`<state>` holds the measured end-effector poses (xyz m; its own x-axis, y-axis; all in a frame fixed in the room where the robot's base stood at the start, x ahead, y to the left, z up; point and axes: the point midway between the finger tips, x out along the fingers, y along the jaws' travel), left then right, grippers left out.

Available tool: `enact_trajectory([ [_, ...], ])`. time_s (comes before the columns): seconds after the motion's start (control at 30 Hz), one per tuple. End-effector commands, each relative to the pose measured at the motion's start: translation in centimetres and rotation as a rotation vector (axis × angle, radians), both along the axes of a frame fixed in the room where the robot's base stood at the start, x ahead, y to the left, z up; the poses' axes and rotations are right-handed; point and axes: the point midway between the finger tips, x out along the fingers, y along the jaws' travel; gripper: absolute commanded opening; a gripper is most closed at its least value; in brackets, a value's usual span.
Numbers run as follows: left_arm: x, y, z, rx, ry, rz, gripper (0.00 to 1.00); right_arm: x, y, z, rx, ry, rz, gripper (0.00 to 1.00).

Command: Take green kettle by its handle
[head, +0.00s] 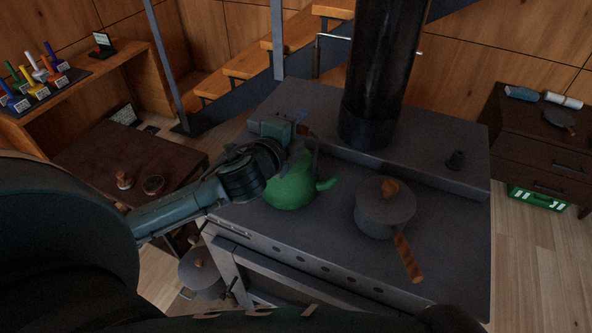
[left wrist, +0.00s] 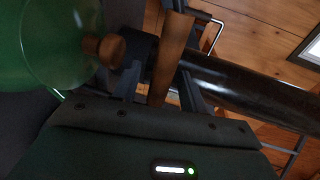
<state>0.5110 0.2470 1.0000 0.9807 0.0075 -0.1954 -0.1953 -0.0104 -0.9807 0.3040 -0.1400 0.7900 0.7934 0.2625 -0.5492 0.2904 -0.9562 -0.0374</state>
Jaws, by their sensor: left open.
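The green kettle (head: 292,186) stands on the dark stove top, its spout toward the right. My left gripper (head: 303,135) is at the top of the kettle and hides much of its lid and handle in the head view. In the left wrist view the kettle's wooden handle (left wrist: 171,55) runs between the two open fingers of the gripper (left wrist: 160,82). I cannot tell whether a finger touches it. The green kettle body (left wrist: 55,40) and its brown lid knob (left wrist: 106,48) show at the left there. My right gripper is not in view.
A grey pot (head: 384,210) with a wooden handle sits right of the kettle on the stove (head: 300,235). The black stovepipe (head: 380,75) rises behind. A dark table (head: 120,150) with small items stands at left.

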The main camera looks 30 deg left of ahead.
Motion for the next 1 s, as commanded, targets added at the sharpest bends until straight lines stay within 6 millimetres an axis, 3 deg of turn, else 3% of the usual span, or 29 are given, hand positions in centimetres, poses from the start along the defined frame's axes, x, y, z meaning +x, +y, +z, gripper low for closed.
enact_trajectory([
  [0.07, -0.03, -0.01, -0.01, 0.000, 0.000, 0.000, 0.43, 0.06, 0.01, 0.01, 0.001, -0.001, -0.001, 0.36],
  [0.6, -0.06, 0.01, -0.02, 0.000, 0.000, 0.000, 0.00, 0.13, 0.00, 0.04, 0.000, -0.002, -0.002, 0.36],
  [1.0, -0.07, 0.01, -0.04, 0.000, 0.001, 0.000, 0.00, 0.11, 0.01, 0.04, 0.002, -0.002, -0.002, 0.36],
])
